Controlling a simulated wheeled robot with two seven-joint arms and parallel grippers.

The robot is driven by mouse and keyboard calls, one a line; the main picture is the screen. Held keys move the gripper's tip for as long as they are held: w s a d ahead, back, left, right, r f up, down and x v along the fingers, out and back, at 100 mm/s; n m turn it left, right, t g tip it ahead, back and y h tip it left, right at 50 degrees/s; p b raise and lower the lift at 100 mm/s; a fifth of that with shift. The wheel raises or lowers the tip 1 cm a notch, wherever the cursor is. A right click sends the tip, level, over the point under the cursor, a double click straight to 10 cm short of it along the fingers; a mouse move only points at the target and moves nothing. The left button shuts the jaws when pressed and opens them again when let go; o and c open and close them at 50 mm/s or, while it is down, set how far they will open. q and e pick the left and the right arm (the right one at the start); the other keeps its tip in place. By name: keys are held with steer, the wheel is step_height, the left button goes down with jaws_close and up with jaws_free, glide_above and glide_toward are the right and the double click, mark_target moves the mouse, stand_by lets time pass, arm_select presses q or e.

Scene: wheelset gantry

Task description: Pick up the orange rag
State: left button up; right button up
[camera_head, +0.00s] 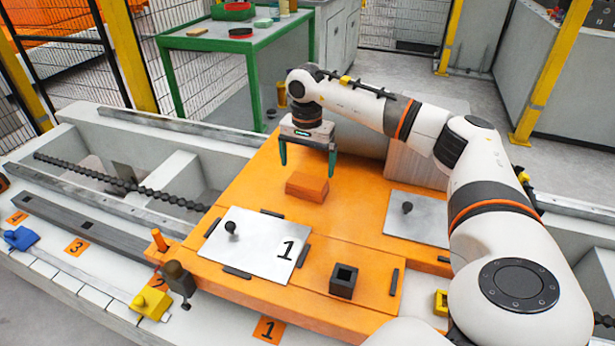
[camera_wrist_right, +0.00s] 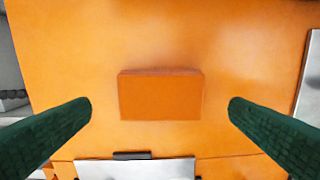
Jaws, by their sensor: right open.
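The orange rag (camera_head: 307,187) looks like a small folded block. It lies on the orange table top, behind the metal plate marked 1. In the right wrist view the rag (camera_wrist_right: 160,95) is in the middle, between the two green fingers and apart from both. My right gripper (camera_head: 308,172) points down with its fingers spread wide. It is above and just behind the rag in the head view, and holds nothing. My left gripper is not in view.
A metal plate marked 1 (camera_head: 257,245) with a black knob lies in front of the rag. A black square socket (camera_head: 343,281) stands to its right. Another knobbed plate (camera_head: 417,217) lies at the right. The orange surface (camera_head: 235,185) left of the rag is clear.

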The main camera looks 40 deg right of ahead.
mark_target(307, 181)
steer(key=shift+s+f+b, duration=0.1)
steer(key=shift+f+b, duration=0.65)
steer(key=shift+f, duration=2.4)
steer(key=shift+a+r, duration=0.1)
steer(key=c, duration=0.7)
